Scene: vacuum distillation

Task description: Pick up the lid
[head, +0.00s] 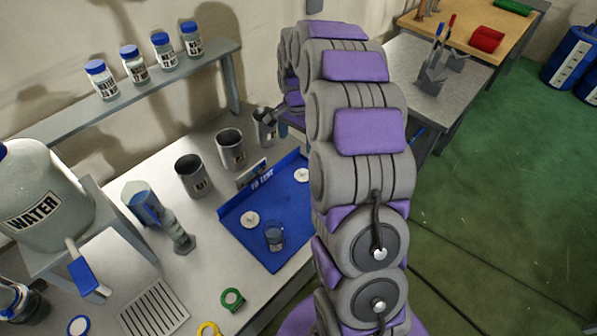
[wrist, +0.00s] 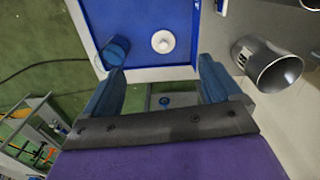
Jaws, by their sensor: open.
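Two round white lids with small knobs lie flat on the blue tray (head: 232,226) in the head view. One lid (head: 250,219) is near a small clear blue beaker (head: 275,235); the other lid (head: 302,175) is by the far right side, next to my arm. In the wrist view, one white lid (wrist: 163,41) lies on the tray (wrist: 140,17) beside a blue beaker (wrist: 116,51). I cannot tell for sure which lid it is. My gripper (wrist: 160,86) is open and empty, its fingers apart below the lid in the picture. My arm hides much of the gripper in the head view.
Metal cups, one of them (head: 193,175), stand along the tray's back edge; another (wrist: 268,65) is close right of my gripper. A blue-ended glass vessel (head: 145,205) and a water tank (head: 45,195) stand left. Labelled bottles (head: 133,64) line the shelf.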

